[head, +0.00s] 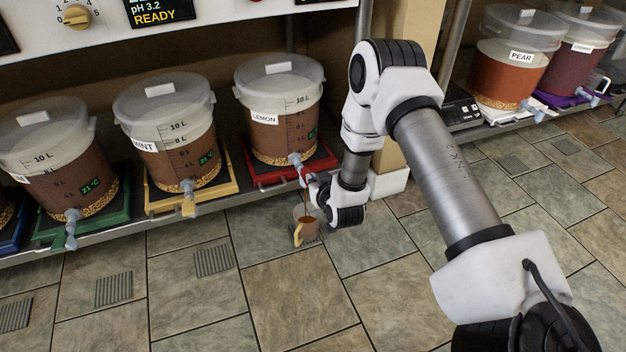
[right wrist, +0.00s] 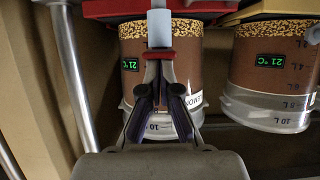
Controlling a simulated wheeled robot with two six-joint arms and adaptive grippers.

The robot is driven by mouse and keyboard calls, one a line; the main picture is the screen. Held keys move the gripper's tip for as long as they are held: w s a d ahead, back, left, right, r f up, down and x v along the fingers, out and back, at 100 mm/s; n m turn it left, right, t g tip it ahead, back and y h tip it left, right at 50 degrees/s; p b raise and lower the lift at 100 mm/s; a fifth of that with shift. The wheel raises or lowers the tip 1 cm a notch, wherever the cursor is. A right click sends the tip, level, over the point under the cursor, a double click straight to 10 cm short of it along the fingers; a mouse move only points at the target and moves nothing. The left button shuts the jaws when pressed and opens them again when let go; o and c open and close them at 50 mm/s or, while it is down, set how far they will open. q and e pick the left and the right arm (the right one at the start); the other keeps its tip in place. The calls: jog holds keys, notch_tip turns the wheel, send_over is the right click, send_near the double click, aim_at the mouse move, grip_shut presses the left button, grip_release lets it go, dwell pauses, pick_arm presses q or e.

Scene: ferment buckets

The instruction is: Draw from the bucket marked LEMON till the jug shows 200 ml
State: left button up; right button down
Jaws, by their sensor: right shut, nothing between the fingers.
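The bucket marked LEMON (head: 278,133) stands on a red tray (head: 262,176) on the shelf, filled with brown liquid over a grainy layer. Its pale tap (head: 296,160) points out over the shelf edge; the tap also shows in the right wrist view (right wrist: 160,28). A small jug (head: 303,232) with a tan handle is below the tap, with brown liquid in it. A thin brown stream seems to run down into it. I cannot read the jug's level. My right gripper (head: 308,178) is shut and empty, its fingertips (right wrist: 158,62) close at the tap. My left gripper is out of view.
The MINT bucket (head: 175,155) on a yellow tray (head: 158,200) and another bucket on a green tray (head: 60,236) stand to the left. The PEAR bucket (head: 507,75) is on the right shelf, beyond a tan post (head: 405,60). The tiled floor in front is clear.

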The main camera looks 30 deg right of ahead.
jog(key=shift+r, duration=0.45)
jog(key=r+p, duration=0.4)
jog(key=shift+w+r+p, duration=0.25)
jog(key=shift+w+p, duration=0.1)
jog(key=shift+w, duration=0.05)
jog(key=p+v, duration=0.3)
jog(key=v, duration=0.7)
jog(key=shift+f+p, duration=0.35)
jog(key=shift+s, duration=0.1)
